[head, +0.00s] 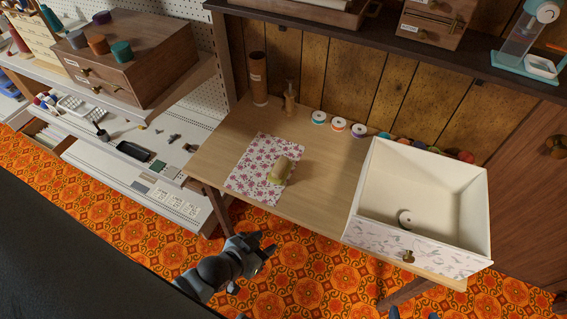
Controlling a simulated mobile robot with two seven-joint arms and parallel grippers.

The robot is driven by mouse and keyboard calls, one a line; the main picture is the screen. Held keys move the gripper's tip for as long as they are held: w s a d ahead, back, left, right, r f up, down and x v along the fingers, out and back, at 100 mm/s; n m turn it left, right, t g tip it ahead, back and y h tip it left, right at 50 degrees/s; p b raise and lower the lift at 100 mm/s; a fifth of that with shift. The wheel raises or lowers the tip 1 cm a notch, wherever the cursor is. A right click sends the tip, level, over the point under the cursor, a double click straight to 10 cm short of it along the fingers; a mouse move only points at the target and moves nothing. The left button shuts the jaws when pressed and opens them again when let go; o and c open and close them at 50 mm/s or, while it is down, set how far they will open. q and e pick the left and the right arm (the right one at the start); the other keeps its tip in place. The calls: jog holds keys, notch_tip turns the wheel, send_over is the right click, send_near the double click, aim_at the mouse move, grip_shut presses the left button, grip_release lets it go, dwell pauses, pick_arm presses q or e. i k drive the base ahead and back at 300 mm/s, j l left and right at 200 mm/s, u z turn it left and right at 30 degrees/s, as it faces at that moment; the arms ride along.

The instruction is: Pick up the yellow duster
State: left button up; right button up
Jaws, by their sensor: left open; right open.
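The yellow duster (280,171) appears as a small crumpled yellowish bundle. It lies on a floral cloth (250,163) on the wooden table. My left gripper (261,262) is open and empty, in front of the table's front edge and apart from the duster. Only the tips of my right gripper (413,313) show at the bottom edge, below the white drawer; it is open.
A white open drawer (455,185) with a small ring-like item inside takes up the table's right side. Thread spools (339,124), a brown cylinder (258,79) and a bottle (290,100) line the back. The wooden table (312,197) is bare between cloth and drawer.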

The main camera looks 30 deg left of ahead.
aim_at(279, 174)
jog(key=i+j, duration=0.1)
jog(key=j, duration=0.45)
jog(key=i+j, duration=0.1)
jog(key=j, duration=0.45)
jog(key=i+j, duration=0.1)
jog(key=j, duration=0.45)
jog(key=i+j, duration=0.1)
jog(key=j, duration=0.5)
